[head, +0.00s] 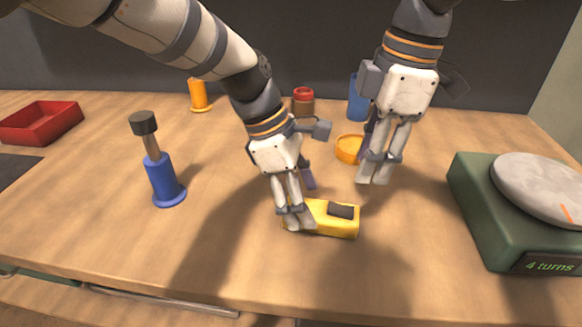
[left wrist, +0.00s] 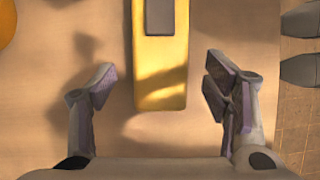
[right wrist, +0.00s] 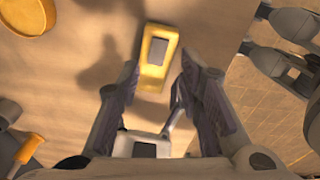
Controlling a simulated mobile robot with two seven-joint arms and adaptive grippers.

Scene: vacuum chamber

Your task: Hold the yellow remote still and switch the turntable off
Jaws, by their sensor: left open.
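The yellow remote (head: 345,228) with a dark pad on top lies flat on the table; its left end is partly hidden by my left gripper (head: 298,222). My left gripper is open and low at that end. In the left wrist view the remote (left wrist: 160,88) lies between and beyond the spread fingertips (left wrist: 158,82). My right gripper (head: 374,178) is above the table, behind and right of the remote, open and empty. The remote (right wrist: 153,70) also shows ahead of its fingers in the right wrist view. The turntable, with a green base (head: 485,215), grey disc (head: 545,185) and "4 turns" display, stands at right.
A blue-based post (head: 165,180) with a dark knob stands left of the grippers. A red tray (head: 42,123), an orange post (head: 199,95), a red-topped jar (head: 303,102), a blue cup (head: 357,98) and an orange dish (head: 349,149) are farther back. Front-centre table is clear.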

